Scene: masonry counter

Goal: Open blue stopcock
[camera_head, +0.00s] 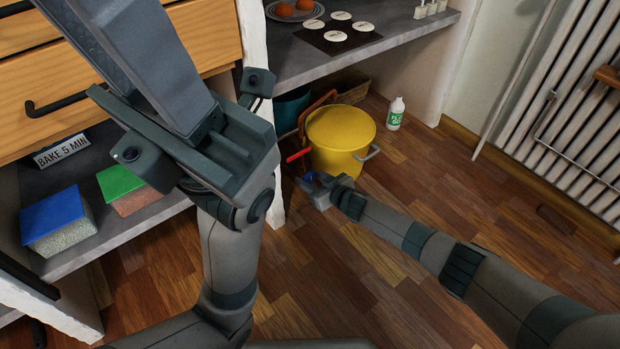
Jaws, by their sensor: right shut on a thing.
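The blue stopcock (309,176) is a small blue handle low beside the wall end of the masonry counter, left of the yellow pot. My right gripper (313,182) reaches in from the lower right and is shut on the blue stopcock. The gripper's fingers are small here and partly hide the handle, so its exact angle is unclear. A red handle (299,155) sits just above and to the left of it.
A yellow pot (340,138) stands on the wooden floor right behind my right gripper. A white bottle (396,113) and radiator (570,100) are farther right. Blue-topped (52,219) and green-topped (120,181) blocks lie on the left shelf.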

